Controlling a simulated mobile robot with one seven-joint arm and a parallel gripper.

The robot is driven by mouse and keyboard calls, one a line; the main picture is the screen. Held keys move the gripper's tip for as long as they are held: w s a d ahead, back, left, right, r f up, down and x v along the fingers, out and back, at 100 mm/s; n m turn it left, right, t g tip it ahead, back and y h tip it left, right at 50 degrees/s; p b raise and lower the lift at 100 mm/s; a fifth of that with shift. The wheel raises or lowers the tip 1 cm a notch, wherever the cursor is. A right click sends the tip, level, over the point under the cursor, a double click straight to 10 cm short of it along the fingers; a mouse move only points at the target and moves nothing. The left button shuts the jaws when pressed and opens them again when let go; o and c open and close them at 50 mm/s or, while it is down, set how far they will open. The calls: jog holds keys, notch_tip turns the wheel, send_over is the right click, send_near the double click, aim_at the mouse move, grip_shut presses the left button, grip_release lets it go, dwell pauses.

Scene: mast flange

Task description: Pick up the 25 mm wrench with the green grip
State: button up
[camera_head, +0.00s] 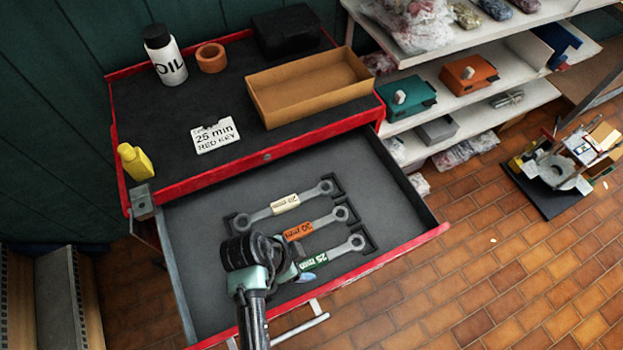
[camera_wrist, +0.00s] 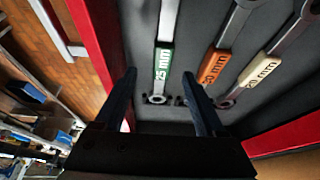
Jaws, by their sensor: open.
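The 25 mm wrench with the green grip (camera_head: 314,261) lies in the open drawer, nearest the drawer's front edge. Its far ring end rests in a dark holder; its near end is hidden by my arm in the head view. In the wrist view the green grip (camera_wrist: 163,64) appears between and beyond my fingertips. My gripper (camera_wrist: 158,76) is open and empty, its two dark fingers to either side of the wrench in the picture. I cannot tell its height above it. In the head view my gripper (camera_head: 292,274) is mostly hidden by my wrist.
A wrench with an orange grip (camera_head: 298,231) and one with a cream grip (camera_head: 285,204) lie parallel beside it. The red drawer front (camera_head: 400,249) borders the drawer. A cardboard tray (camera_head: 310,92), a card (camera_head: 215,135) and an oil bottle (camera_head: 168,62) are on the cabinet top.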

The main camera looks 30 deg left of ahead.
aim_at(311, 263)
jog(key=shift+p+x, duration=0.45)
jog(key=shift+x, duration=2.05)
jog(key=shift+w+a, duration=0.15)
grip_shut()
